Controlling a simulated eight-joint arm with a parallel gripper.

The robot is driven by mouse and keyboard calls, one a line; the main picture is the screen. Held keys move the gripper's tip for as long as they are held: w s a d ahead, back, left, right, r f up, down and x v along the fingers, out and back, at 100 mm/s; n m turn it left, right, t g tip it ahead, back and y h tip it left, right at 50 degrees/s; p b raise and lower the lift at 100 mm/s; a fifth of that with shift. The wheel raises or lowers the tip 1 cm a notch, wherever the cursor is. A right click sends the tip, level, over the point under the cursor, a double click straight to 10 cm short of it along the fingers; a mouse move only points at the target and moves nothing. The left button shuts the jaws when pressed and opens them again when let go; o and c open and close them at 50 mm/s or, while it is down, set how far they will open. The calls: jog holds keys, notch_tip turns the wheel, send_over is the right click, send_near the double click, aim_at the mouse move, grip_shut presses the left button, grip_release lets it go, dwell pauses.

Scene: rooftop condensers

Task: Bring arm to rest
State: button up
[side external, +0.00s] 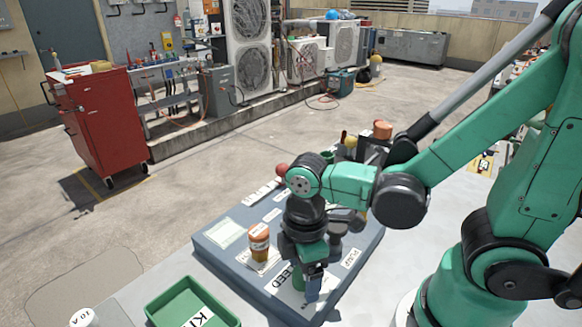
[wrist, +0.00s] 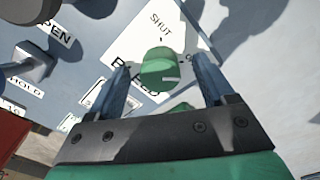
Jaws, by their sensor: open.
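My gripper (side external: 312,290) is over the front of a blue-grey panel (side external: 226,270) on the light tabletop, pointing down. In the wrist view my gripper (wrist: 163,78) is open, with one finger on each side of a green knob (wrist: 158,68). There is a gap beside the knob, and I cannot tell whether either finger touches it. The knob has a white line mark and sits on a white plate lettered SHUT and BLEED. In the side view the knob (side external: 298,280) is partly hidden by my gripper.
An orange-topped amber container (side external: 259,240) stands on the panel left of my gripper. A green tray (side external: 190,300) and a white cylinder (side external: 82,318) sit at the front left. Grey handles (wrist: 30,68) stand near OPEN and HOLD labels. A red tool cart (side external: 100,120) is on the floor.

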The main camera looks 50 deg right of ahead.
jog(key=n, duration=0.3)
jog(key=shift+n, duration=0.4)
jog(key=shift+r, duration=0.5)
jog(key=shift+f, duration=0.1)
jog(key=shift+f, duration=0.45)
jog(key=m, duration=1.5)
